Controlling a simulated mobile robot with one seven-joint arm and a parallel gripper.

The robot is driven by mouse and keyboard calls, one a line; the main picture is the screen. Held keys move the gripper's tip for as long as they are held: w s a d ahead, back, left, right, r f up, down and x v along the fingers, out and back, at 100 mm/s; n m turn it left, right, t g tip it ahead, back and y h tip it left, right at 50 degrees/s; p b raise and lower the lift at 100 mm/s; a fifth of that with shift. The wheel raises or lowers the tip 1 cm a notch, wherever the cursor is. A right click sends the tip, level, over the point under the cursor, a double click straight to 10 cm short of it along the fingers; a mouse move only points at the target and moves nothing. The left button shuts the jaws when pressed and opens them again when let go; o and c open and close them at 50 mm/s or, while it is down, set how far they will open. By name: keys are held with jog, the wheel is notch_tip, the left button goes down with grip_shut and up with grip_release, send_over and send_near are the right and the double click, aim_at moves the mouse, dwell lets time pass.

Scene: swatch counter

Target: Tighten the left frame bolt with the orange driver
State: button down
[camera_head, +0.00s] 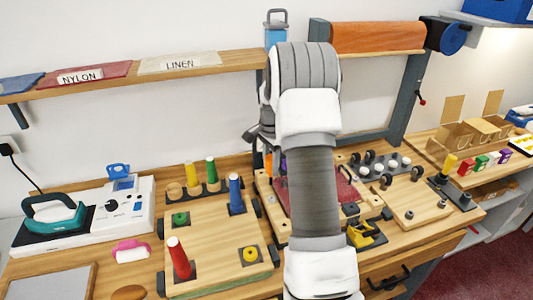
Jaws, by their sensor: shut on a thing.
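My gripper (262,132) is dark and partly hidden behind my own white and grey arm. It is shut above the back of the counter, left of the arm. An orange upright piece (268,164), apparently the orange driver, shows just below its fingers; its lower part is hard to make out. A purple piece (283,161) stands close to its right. A wooden frame board with a dark red panel (345,190) lies below, largely covered by my arm. I cannot make out the left frame bolt; my arm hides much of that area.
A peg board (215,262) with coloured pegs is at left, beside a teal iron (55,215). A board with bolt-like knobs (405,195) and a yellow tool (365,236) lie at right. A grey stand with an orange roll (375,37) rises behind.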

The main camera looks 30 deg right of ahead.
jog(key=shift+w+d, duration=0.15)
jog(key=shift+d, duration=0.25)
jog(key=shift+a+f+b, duration=0.1)
jog(key=shift+f+b, duration=1.85)
jog(key=shift+f, duration=1.1)
jog(key=shift+f+b, duration=0.65)
jog(key=shift+f, duration=0.2)
jog(key=m, duration=0.3)
jog(key=m+p, duration=0.1)
jog(key=m, duration=0.3)
jog(key=shift+r, duration=0.1)
jog(key=m+p, duration=0.2)
jog(key=m, duration=0.3)
jog(key=shift+m, duration=0.4)
jog(key=shift+m+p, duration=0.4)
jog(key=shift+m, duration=0.8)
